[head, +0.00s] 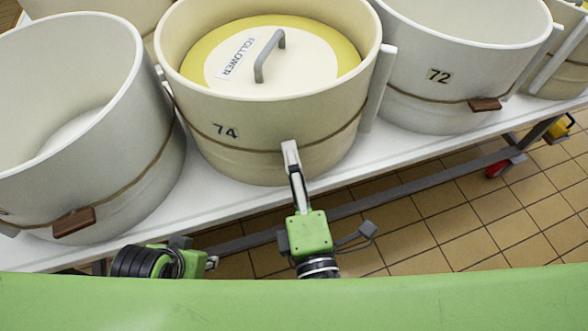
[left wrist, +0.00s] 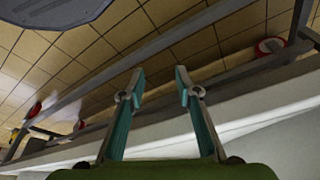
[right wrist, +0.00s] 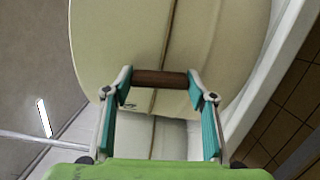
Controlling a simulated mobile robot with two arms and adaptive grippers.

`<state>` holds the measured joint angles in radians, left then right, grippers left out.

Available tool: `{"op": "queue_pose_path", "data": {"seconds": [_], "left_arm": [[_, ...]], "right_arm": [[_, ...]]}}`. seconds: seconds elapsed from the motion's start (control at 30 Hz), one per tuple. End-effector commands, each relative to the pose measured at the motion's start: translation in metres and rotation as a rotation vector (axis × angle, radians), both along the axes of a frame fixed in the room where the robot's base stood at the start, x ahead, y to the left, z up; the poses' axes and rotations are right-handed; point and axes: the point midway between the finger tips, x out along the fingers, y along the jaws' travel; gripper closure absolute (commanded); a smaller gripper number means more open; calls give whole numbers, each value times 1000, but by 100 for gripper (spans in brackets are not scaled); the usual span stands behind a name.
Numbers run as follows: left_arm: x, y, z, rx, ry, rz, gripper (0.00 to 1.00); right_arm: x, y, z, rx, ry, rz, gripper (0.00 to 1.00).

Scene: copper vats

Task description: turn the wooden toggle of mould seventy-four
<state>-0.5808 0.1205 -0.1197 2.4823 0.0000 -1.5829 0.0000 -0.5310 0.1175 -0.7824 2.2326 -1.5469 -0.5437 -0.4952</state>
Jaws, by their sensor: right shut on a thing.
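Mould seventy-four (head: 265,120) is a cream tub marked "74" in the middle of the head view. A cord runs around it. Its brown wooden toggle (right wrist: 160,77) shows in the right wrist view, lying crosswise to the cord. My right gripper (head: 290,152) is at the tub's front; in the right wrist view its fingertips (right wrist: 161,82) close on the toggle's two ends. The gripper hides the toggle in the head view. My left gripper (left wrist: 160,80) is open and empty, over the floor and shelf edge; its fingers do not show clearly in the head view.
Mould 72 (head: 440,75) stands to the right and another tub (head: 110,110) to the left, each with a toggle along its cord. A follower lid (head: 275,60) with a grey handle sits inside mould seventy-four. The white bench (head: 225,205) ends just in front.

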Motion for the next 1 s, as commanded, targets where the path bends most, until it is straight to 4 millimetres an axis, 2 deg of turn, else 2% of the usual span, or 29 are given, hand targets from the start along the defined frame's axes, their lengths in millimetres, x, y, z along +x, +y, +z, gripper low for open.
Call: {"op": "queue_pose_path", "data": {"seconds": [0.23, 0.43, 0.87, 0.9, 0.93, 1.0], "left_arm": [[0, 0, -10, 0, -1, 0, 70], [19, -5, -6, -16, -73, -6, 70], [23, -6, -4, -18, -88, -7, 70], [23, -6, -4, -18, -88, -7, 70], [23, -6, -4, -18, -88, -7, 70], [23, -6, -4, -18, -89, -7, 70]], "right_arm": [[0, -1, -2, 100, 19, -3, 70], [0, -1, -1, 135, 26, -2, 70], [0, 0, -1, 143, 28, -2, 70], [0, 0, -1, 143, 28, -2, 38], [0, 0, -1, 143, 28, -2, 31], [0, 0, -1, 142, 28, -1, 31]]}}
